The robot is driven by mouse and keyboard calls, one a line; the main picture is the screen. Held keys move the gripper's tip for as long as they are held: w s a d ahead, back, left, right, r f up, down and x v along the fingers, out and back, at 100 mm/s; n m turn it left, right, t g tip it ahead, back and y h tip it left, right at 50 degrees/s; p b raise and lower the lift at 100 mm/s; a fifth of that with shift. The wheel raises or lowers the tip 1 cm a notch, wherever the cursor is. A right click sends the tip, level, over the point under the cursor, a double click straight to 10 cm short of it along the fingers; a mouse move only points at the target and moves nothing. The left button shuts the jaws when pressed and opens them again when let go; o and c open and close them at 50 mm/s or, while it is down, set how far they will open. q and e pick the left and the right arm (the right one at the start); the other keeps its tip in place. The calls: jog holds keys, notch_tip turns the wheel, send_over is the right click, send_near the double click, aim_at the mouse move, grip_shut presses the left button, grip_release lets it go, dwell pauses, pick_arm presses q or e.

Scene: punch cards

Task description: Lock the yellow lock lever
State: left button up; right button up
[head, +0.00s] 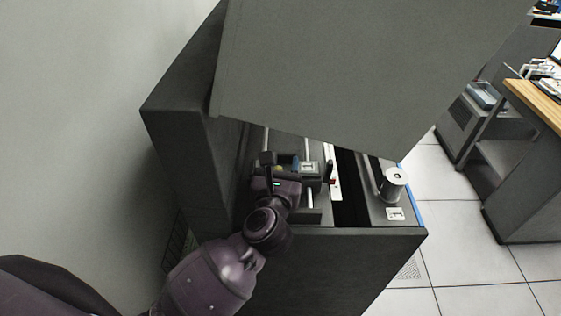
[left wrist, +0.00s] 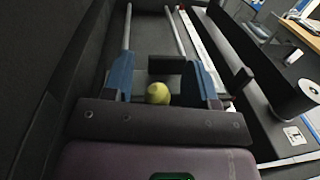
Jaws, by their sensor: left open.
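The yellow lock lever shows as a round yellow knob (left wrist: 158,93) in the left wrist view, low between my fingers. Its shaft and how far it is turned are hidden. My left gripper (left wrist: 161,70) is open, with one blue finger on each side of the knob; I cannot tell if either touches it. In the head view my left gripper (head: 283,165) reaches into the open dark cabinet and largely hides the lever. My right gripper is in neither view.
A large grey lid (head: 350,70) is raised over the dark cabinet (head: 340,255). Metal rails (left wrist: 180,32) run ahead of my fingers. A silver cylinder (head: 394,184) stands on the cabinet's right side. A wooden-topped desk (head: 535,105) stands at the right beyond clear floor.

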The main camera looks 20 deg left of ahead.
pick_arm(q)
jog(key=shift+w, duration=0.1)
grip_shut()
dwell(0.3)
jog(key=shift+w+d+m+g, duration=0.25)
jog(key=shift+d+m, duration=0.5)
jog(key=shift+m, duration=0.65)
jog(key=shift+w+d+m+g, duration=0.2)
jog(key=shift+d+m, duration=0.5)
jog(key=shift+m, duration=0.7)
jog(key=shift+c, duration=1.3)
grip_release()
jog(key=shift+s, duration=0.1)
jog(key=shift+o, duration=1.3)
jog(key=shift+a+r, duration=0.1)
jog(key=shift+a, duration=0.05)
